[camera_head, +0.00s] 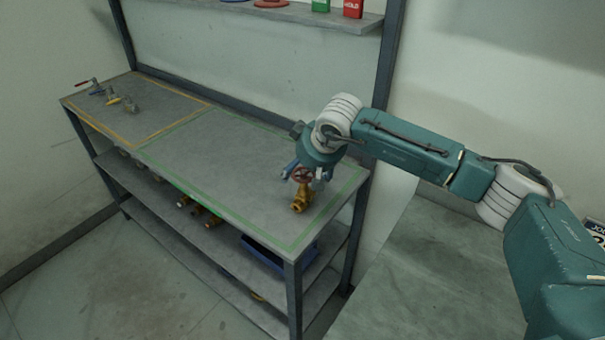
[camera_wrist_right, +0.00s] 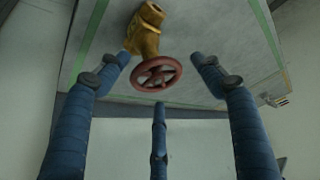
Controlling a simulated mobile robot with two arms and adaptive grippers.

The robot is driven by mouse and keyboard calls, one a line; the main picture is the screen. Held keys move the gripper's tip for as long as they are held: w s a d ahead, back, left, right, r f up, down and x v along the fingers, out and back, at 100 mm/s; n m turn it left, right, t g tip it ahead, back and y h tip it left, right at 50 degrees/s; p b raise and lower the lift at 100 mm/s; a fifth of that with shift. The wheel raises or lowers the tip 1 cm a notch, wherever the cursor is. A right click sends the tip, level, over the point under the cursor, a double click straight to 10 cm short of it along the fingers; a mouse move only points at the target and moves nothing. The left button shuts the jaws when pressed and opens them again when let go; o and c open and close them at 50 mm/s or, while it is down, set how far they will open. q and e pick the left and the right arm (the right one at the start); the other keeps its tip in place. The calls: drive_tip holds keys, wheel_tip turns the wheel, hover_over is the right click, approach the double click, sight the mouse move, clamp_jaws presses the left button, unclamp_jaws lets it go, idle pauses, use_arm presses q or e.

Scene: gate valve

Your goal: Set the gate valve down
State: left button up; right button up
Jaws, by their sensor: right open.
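The gate valve (camera_head: 300,204) has a brass-coloured body and a red handwheel (camera_head: 301,174). It appears to rest on the workbench, inside the green outlined area near its right end. The valve also shows in the right wrist view (camera_wrist_right: 146,40), with its handwheel toward the fingers. My right gripper (camera_head: 308,175) is at the handwheel, partly hiding it. In the wrist view its blue fingers (camera_wrist_right: 160,78) are spread around the wheel, with gaps at the sides; none visibly grips it. My left gripper is in neither view.
The workbench (camera_head: 190,152) has a yellow outlined area (camera_head: 160,108) at the left with several valves (camera_head: 112,98). The green area's middle is clear. Lower shelves hold brass fittings (camera_head: 203,212) and a blue bin (camera_head: 270,252). A wall shelf (camera_head: 320,17) is above.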

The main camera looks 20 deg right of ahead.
drive_tip(key=b+v, duration=0.2)
drive_tip(key=v, duration=0.9)
drive_tip(key=shift+b, duration=0.4)
